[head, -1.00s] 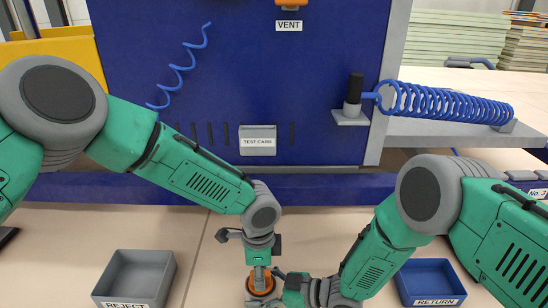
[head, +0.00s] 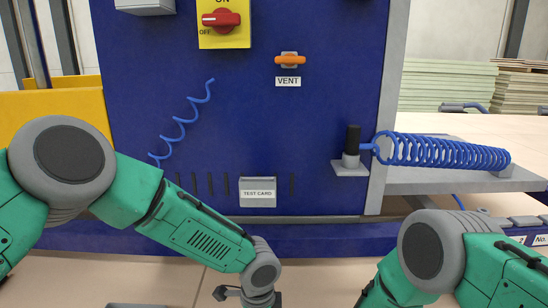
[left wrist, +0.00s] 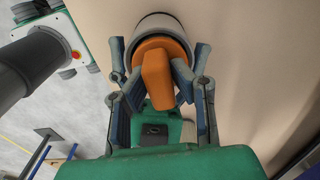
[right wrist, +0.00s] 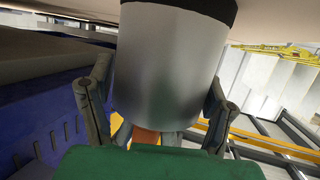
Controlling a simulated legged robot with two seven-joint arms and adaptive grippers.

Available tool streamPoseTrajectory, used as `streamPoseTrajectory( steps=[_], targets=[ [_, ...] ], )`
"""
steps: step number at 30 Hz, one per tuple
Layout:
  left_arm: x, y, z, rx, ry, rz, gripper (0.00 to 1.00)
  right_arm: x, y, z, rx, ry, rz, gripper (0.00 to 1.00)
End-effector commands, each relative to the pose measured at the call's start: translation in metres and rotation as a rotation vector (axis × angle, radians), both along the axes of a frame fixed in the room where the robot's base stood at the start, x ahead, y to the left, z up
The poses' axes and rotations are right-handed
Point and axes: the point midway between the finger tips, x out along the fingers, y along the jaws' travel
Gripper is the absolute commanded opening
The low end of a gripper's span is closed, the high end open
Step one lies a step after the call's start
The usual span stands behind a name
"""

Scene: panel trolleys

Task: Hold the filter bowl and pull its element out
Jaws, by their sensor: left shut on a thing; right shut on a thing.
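The filter bowl is a silver cylinder with a dark band at one end. It fills the middle of the right wrist view (right wrist: 170,50), and my right gripper (right wrist: 158,85) is shut on it, with a finger on each side. The element shows an orange grip block (left wrist: 156,82) in the left wrist view. My left gripper (left wrist: 158,72) is shut on this block. Behind the block is a round orange part inside the bowl's pale rim (left wrist: 160,23). How far the element sits inside the bowl is hidden. Both grippers and the bowl are below the head view.
A blue panel (head: 270,130) stands ahead, with an orange vent handle (head: 290,59), a red switch (head: 221,20) and a test card holder (head: 258,192). A coiled blue hose (head: 445,151) lies on a grey shelf (head: 420,180) at right. A bin edge (head: 138,306) barely shows below.

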Motion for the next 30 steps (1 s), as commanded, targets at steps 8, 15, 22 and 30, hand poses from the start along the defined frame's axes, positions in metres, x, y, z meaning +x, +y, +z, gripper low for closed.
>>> streamPoseTrajectory(
  steps=[8, 15, 22, 30],
  targets=[
    [0.001, 0.0, 0.009, 0.001, -0.002, -0.001, 0.0, -0.002, 0.0, -0.001, -0.002, 0.003, 0.001, 0.39],
    [0.0, 0.0, 0.016, 0.0, -0.001, 0.0, 0.0, -0.002, 0.0, -0.001, -0.002, 0.004, 0.002, 0.39],
    [0.0, 0.0, 0.017, 0.0, 0.0, 0.0, 0.0, -0.002, 0.0, -0.001, -0.002, 0.004, 0.002, 0.39],
    [0.001, 0.0, 0.023, 0.0, -0.002, 0.0, 0.0, -0.002, 0.0, -0.001, -0.002, 0.004, 0.002, 0.39]
  ],
)
